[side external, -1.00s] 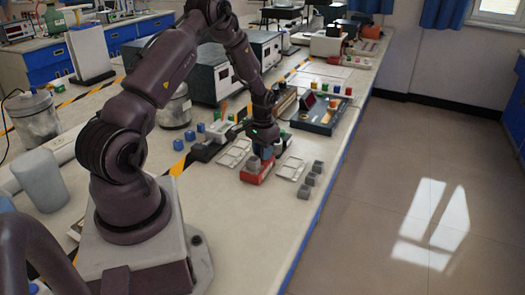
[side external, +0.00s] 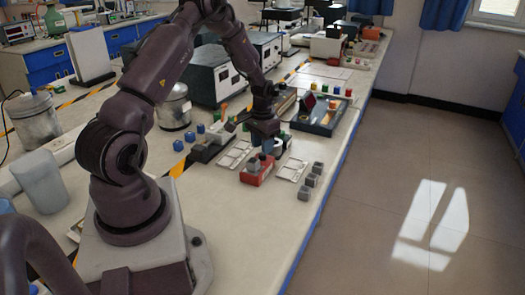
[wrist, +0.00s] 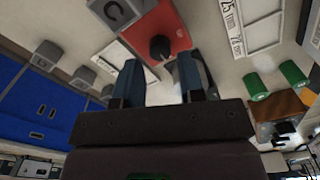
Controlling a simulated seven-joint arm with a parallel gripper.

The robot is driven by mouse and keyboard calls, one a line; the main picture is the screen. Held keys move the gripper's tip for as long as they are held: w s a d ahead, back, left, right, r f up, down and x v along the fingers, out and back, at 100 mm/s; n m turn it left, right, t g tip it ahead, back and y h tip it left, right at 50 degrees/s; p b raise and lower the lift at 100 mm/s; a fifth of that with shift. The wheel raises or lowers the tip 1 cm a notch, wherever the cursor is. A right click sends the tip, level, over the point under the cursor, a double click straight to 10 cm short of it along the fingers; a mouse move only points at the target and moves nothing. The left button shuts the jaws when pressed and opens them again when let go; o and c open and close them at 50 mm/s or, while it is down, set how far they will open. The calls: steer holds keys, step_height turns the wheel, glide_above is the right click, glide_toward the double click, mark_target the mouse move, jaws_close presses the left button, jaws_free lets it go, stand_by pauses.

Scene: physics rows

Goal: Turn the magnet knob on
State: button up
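The red magnet box (side external: 257,175) sits on the bench, with a grey block (side external: 253,164) at its end. In the wrist view the red box (wrist: 179,38) shows a black knob (wrist: 160,48) with a light pointer mark; the grey block there (wrist: 116,11) bears a letter C. My gripper (side external: 266,146) is above the box, pointing down. In the wrist view my gripper (wrist: 157,72) has its two blue-grey fingers apart with nothing between them. The knob shows beyond the fingertips, between their lines. The knob is not clear in the side view.
Several small grey blocks (side external: 312,180) stand right of the box. White slotted plates (side external: 292,169) lie on both sides of it. A dark console with coloured pieces (side external: 318,116) stands behind. The bench's right edge (side external: 317,212) is close by.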

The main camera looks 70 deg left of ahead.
step_height(320, 180, up, 10)
stand_by(0.3)
steer(key=s+d+r+m+t, duration=0.1)
steer(key=s+d+r, duration=0.3)
steer(key=d, duration=0.5)
steer(key=s+d+r+m+t, duration=0.2)
steer(key=s+d+r, duration=0.3)
steer(key=d+r, duration=0.3)
steer(key=s+d+r+m+t, duration=0.1)
steer(key=s+d+r, duration=0.3)
steer(key=d, duration=0.7)
step_height(320, 180, up, 2)
steer(key=shift+s+d+r+t, duration=0.25)
steer(key=shift+s+t, duration=0.1)
steer(key=shift+t, duration=0.45)
